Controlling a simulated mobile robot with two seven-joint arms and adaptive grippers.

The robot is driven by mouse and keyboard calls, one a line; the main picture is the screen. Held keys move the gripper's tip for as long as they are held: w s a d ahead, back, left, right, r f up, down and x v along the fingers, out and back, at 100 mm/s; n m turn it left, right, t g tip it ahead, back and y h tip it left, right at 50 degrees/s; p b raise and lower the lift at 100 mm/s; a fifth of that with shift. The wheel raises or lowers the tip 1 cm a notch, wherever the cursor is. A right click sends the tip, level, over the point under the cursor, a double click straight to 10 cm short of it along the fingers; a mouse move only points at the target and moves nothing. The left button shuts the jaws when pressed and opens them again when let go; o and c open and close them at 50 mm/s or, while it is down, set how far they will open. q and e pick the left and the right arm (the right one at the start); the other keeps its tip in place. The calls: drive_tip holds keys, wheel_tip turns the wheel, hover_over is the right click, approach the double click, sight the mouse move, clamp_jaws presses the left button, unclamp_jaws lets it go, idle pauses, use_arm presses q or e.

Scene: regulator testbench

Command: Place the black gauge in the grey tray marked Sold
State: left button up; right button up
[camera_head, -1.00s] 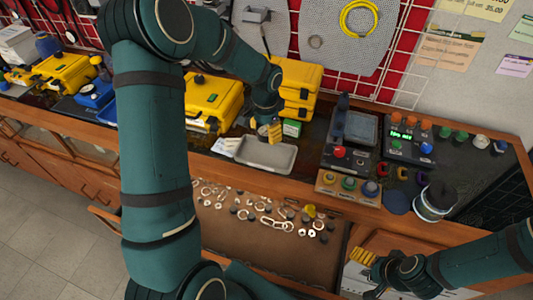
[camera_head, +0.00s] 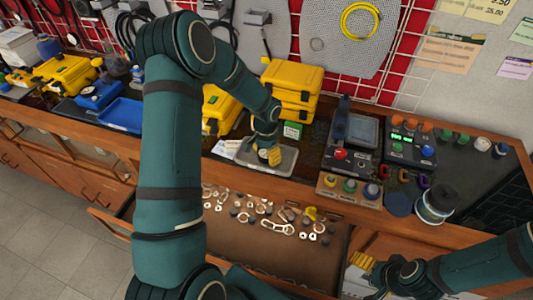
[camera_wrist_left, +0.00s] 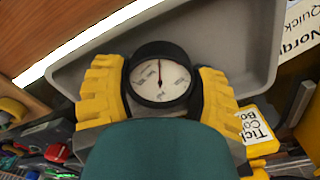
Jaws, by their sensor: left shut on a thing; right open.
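The black gauge (camera_wrist_left: 160,78), with a round white dial and black rim, is between the yellow fingers of my left gripper (camera_wrist_left: 158,92) in the left wrist view. That gripper is shut on it. The grey tray (camera_wrist_left: 222,50) lies behind the gauge there. In the head view my left gripper (camera_head: 271,156) is low over the grey tray (camera_head: 287,168), within its outline. I cannot tell whether the gauge touches the tray floor. No Sold marking is readable. My right gripper (camera_head: 362,262) is open and empty at the lower right.
A green-and-white box (camera_head: 292,130) and stacked yellow cases (camera_head: 293,85) stand behind the tray. A white card (camera_head: 226,148) lies to its left. A control panel (camera_head: 350,155) is to the right. An open drawer (camera_head: 270,255) with small metal parts is below the bench's front edge.

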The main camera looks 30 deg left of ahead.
sight(266, 152)
use_arm(q)
drive_tip(key=shift+f, duration=0.15)
drive_tip(key=o, duration=1.2)
drive_tip(key=shift+o, duration=0.2)
drive_tip(key=shift+r, duration=0.2)
wheel_tip(266, 152, up, 12)
drive_tip(key=p, duration=0.1)
